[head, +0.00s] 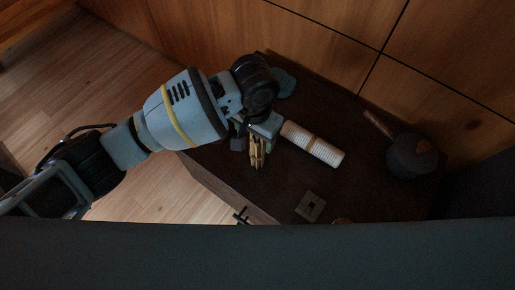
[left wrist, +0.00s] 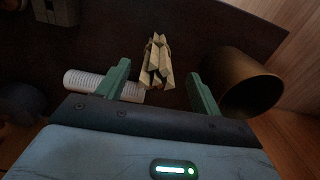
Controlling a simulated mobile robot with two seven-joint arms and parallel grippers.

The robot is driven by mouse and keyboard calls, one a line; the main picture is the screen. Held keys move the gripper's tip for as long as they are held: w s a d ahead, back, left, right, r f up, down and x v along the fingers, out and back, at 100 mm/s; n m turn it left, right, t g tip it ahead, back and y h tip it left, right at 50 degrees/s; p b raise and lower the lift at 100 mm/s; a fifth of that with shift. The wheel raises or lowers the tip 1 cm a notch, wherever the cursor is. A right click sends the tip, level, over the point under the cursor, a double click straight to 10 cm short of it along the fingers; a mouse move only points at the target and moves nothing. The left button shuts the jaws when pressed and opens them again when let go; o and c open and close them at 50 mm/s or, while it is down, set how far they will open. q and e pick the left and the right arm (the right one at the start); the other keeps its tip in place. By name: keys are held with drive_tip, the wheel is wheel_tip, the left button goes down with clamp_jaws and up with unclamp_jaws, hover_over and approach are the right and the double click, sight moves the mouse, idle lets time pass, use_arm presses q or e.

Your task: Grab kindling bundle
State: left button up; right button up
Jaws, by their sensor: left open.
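The kindling bundle (head: 257,152) is a small tied bunch of pale wooden sticks on the dark cabinet top. In the left wrist view the bundle (left wrist: 157,62) lies ahead, between the lines of my two green fingers. My left gripper (left wrist: 159,82) is open, with a finger on either side and a gap to the sticks on both sides. My right gripper is in neither view.
A dark pot (head: 410,156) with a wooden handle stands farther right. A square piece (head: 310,206) lies near the front. A brown round container (left wrist: 243,82) stands beside one finger.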

use_arm(q)
drive_tip(key=f, duration=0.1)
drive_tip(key=f+b, duration=0.1)
drive_tip(key=f, duration=0.2)
drive_tip(key=shift+d+f, duration=0.1)
drive_tip(key=shift+d, duration=0.2)
drive_tip(key=shift+w+f+b, duration=0.1)
drive_tip(key=shift+f+b, duration=0.2)
drive_tip(key=shift+f, duration=0.2)
drive_tip(key=c, duration=1.1)
drive_tip(key=shift+c, duration=0.2)
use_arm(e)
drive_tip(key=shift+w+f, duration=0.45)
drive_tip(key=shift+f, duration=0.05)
use_arm(q)
drive_tip(key=shift+r, duration=0.2)
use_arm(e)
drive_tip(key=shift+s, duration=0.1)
